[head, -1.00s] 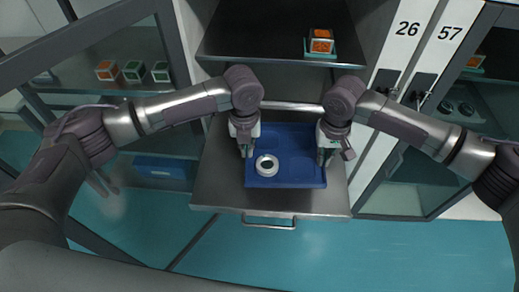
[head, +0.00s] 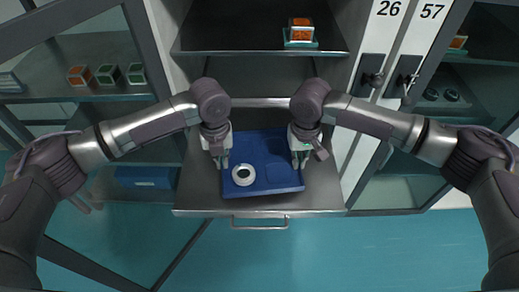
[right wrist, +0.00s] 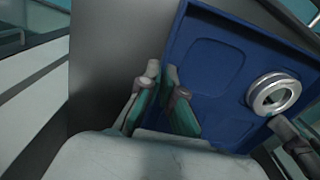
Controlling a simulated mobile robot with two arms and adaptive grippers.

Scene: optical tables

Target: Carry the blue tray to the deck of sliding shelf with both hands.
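The blue tray (head: 284,150) lies on the deck of the sliding shelf (head: 325,190), turned slightly relative to the deck's front edge. Part of the left gripper (right wrist: 292,135) shows beyond the ring.
A handle (head: 260,223) runs along the shelf's front. A higher shelf (head: 240,38) carries an orange-topped box (head: 300,30). Cabinets with glass doors flank the shelf, the right one with dark handles (head: 370,72). Another blue tray (head: 145,177) lies low at left. The floor in front is clear.

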